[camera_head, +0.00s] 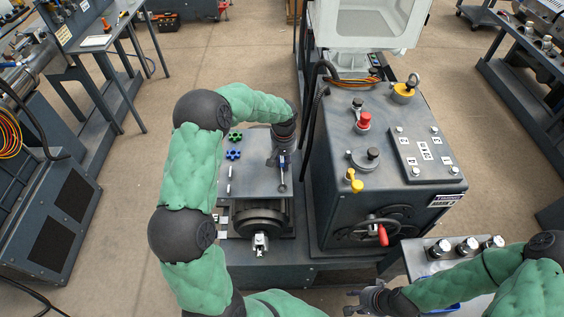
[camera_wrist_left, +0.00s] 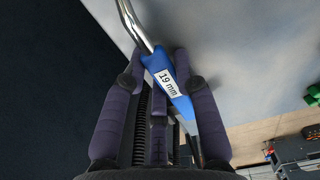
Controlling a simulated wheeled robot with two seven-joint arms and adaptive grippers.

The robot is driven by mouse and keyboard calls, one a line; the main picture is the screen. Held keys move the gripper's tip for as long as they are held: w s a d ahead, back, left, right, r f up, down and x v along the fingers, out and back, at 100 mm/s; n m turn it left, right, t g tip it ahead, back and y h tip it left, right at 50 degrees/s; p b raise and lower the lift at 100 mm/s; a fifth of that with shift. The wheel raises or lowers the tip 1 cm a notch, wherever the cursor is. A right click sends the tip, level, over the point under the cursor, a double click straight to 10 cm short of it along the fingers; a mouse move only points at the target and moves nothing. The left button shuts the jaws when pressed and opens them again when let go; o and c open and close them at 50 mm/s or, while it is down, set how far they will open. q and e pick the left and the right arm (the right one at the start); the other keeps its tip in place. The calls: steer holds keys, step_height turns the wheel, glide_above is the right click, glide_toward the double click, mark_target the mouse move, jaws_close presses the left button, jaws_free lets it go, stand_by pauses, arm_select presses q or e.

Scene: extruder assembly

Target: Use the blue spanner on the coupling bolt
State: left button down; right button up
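The blue spanner (camera_wrist_left: 170,80) shows in the left wrist view, with a blue handle marked "19 mm" and a curved silver shank going up out of the picture. My left gripper (camera_wrist_left: 158,78) has its two fingers on either side of the blue handle and holds it. In the head view my left gripper (camera_head: 282,158) is over the flat grey top of the machine. I cannot make out which part is the coupling bolt; a silver fitting (camera_head: 260,243) sits at the front of the dark round coupling (camera_head: 260,220). My right gripper (camera_head: 360,301) is open and empty at the bottom.
The grey control cabinet (camera_head: 335,200), with a red-handled wheel (camera_head: 382,234) and a yellow lever (camera_head: 354,181), stands close right of my left gripper. Green (camera_head: 236,136) and blue (camera_head: 232,154) knobs lie to its left. A side table (camera_head: 415,262) holds several silver cylinders.

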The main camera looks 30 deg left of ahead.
stand_by(0.3)
arm_select(q)
steer(key=shift+r, duration=0.45)
step_height(320, 180, up, 2)
steer(key=shift+r+p, duration=0.1)
steer(key=shift+p, duration=0.45)
steer(key=s+a+r+p, duration=0.3)
steer(key=s+a+r, duration=0.1)
steer(key=s+r, duration=0.6)
steer(key=shift+s+a, duration=0.15)
steer(key=shift+s, duration=1.55)
steer(key=shift+f, duration=0.1)
